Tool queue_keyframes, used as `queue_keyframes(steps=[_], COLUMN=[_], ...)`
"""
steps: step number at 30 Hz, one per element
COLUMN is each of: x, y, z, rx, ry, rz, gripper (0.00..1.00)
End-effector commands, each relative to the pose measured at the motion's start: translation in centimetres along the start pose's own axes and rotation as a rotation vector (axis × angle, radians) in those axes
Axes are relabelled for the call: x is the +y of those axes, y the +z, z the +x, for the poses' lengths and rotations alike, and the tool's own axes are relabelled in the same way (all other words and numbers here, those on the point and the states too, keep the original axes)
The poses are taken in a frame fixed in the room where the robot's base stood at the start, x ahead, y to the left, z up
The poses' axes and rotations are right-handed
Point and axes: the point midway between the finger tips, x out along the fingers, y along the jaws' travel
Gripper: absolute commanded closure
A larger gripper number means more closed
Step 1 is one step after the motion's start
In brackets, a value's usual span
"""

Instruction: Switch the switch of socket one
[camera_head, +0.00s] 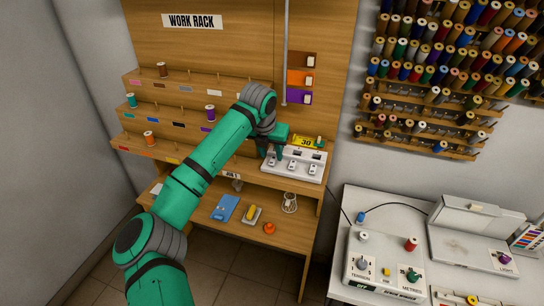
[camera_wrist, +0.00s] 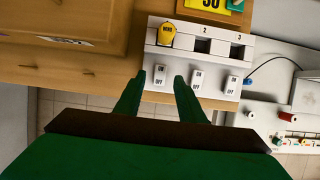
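A white socket strip (camera_head: 312,172) lies on the work rack's shelf; it also shows in the wrist view (camera_wrist: 215,62). It has three sockets, each with a white ON/OFF switch below. A yellow plug (camera_wrist: 167,36) sits at the leftmost socket and covers its number; the others read 2 and 3. Switch one (camera_wrist: 160,76) is below the plug, beside switch two (camera_wrist: 197,79) and switch three (camera_wrist: 232,86). I cannot tell its setting. My gripper (camera_wrist: 160,78) is open, its fingertips apart on either side of switch one in the wrist view; contact is unclear. In the head view my gripper (camera_head: 276,152) hides the strip's left end.
A yellow display reading 30 (camera_head: 302,141) stands behind the strip. Thread spools stand on rack ledges (camera_head: 165,112) at left. A blue item (camera_head: 224,207) and an orange knob-like item (camera_head: 269,228) lie on the lower shelf. A white table (camera_head: 400,215) with devices is at right.

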Motion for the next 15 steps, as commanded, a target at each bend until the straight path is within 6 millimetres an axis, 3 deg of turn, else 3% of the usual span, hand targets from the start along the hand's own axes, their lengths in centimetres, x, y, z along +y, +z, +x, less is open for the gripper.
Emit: queue_keyframes(steps=[6,15], x=[0.0,0.0], y=[0.0,0.0], z=[2.1,2.5], rx=[0.0,0.0], ry=[-0.001,0.0], rz=[-0.001,-0.001], gripper=[0.64,0.64])
